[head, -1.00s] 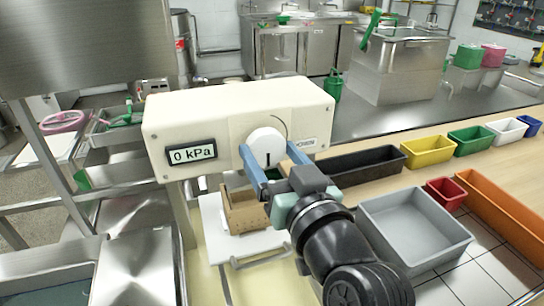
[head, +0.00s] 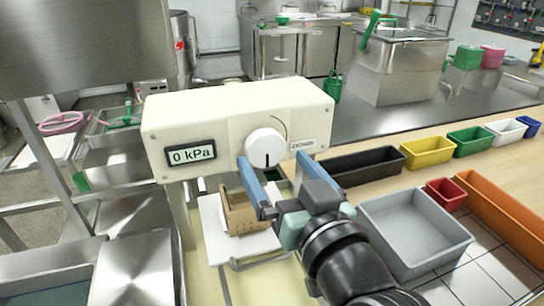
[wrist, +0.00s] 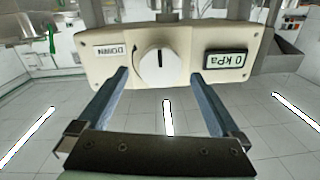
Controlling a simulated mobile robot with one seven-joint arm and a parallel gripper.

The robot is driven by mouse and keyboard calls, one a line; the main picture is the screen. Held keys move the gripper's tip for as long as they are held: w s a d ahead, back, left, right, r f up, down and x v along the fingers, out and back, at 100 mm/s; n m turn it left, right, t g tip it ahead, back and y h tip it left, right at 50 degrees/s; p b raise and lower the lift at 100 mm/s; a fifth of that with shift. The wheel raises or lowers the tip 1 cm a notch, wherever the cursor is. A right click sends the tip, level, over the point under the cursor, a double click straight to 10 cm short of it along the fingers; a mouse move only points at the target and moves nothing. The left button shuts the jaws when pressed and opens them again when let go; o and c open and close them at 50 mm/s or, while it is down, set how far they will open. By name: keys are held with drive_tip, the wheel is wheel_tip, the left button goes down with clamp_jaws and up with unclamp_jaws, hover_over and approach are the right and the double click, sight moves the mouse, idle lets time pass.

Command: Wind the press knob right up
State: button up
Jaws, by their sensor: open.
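The press knob (head: 265,147) is a round white dial with a dark pointer line, on the front of the cream press housing (head: 230,108). Its line points down in the head view. It also shows in the wrist view (wrist: 160,68), which sees the housing upside down. The display (head: 191,155) left of the knob reads 0 kPa. My gripper (head: 272,161) is open, with blue fingers. The fingertips lie to either side of the knob in both views, with gaps between them and it. Nothing is held.
A small label (head: 303,144) sits right of the knob. Below the housing, a brown box (head: 238,214) rests on a white platform (head: 212,228). A grey bin (head: 455,250) and a black tray (head: 355,166) stand to the right on the bench. Steel shelving stands at left.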

drive_tip(key=v, duration=1)
drive_tip(key=shift+b, duration=0.3)
drive_tip(key=shift+s, duration=0.1)
